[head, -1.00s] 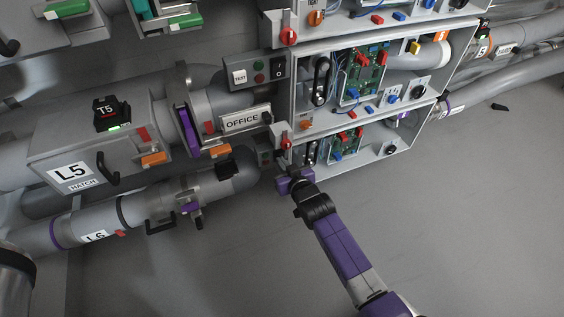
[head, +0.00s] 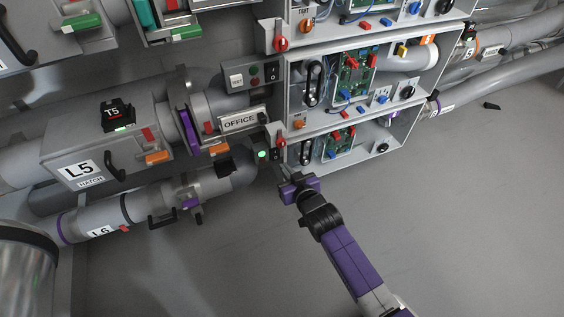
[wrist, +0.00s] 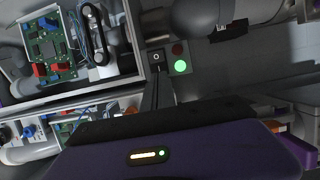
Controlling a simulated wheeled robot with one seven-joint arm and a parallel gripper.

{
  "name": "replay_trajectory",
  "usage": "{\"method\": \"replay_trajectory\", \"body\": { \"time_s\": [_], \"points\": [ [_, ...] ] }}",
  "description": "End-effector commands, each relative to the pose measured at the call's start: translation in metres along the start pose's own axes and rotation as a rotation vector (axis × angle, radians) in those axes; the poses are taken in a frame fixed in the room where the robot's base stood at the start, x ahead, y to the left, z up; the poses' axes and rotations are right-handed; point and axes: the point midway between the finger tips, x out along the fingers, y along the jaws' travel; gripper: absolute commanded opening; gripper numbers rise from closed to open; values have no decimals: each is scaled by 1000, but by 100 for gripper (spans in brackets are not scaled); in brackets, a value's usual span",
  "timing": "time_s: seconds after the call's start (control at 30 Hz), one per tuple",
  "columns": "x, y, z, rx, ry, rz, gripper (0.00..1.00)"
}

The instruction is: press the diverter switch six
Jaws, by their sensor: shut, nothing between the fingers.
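The switch of the lowest row, beside pipe L6 (head: 101,231), is a small black rocker (head: 274,155) on a grey panel left of the lowest open box. It also shows in the wrist view (wrist: 156,58), with a small pale mark on it. A green lamp (head: 262,154) beside it is lit; it also glows in the wrist view (wrist: 180,66), with a dark red lamp next to it. My gripper (head: 283,170) is shut and empty, just below and right of the rocker. In the wrist view its dark fingertips (wrist: 158,82) point at the rocker; whether they touch it cannot be told.
Open boxes with circuit boards (head: 338,143) stand right of the panel. A similar panel with a rocker (head: 272,72) sits one row higher, above the OFFICE plate (head: 239,121). The floor below right is clear.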

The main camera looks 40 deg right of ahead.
Motion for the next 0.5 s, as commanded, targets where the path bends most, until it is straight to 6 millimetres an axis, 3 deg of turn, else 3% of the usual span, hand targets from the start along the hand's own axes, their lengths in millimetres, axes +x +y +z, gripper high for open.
{"method": "replay_trajectory", "body": {
  "time_s": [0.2,0.5],
  "points": [
    [-39,1,-3,0,-3,1,0],
    [-62,0,-4,1,-2,0,0]
  ]
}}
